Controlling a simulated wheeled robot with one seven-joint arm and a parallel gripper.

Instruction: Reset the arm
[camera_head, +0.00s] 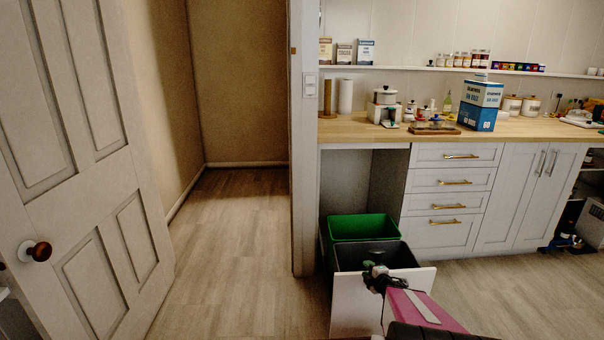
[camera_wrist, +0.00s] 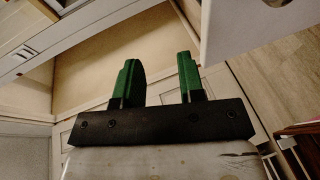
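My gripper (camera_head: 374,276) is at the lower middle of the head view. It appears in front of or just over the pulled-out bin drawer; the exact gap cannot be told. In the wrist view my gripper (camera_wrist: 160,78) has its two green fingers apart, with nothing held between them. My arm reaches in from the lower right of the head view, low and stretched forward.
A green bin (camera_head: 362,227) and a dark bin (camera_head: 400,256) stand in the drawer behind its white front panel (camera_head: 362,310). Cabinets (camera_head: 450,205) and a wooden counter (camera_head: 350,130) lie behind. An open door (camera_head: 85,150) stands at left. The floor (camera_head: 235,240) between is clear.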

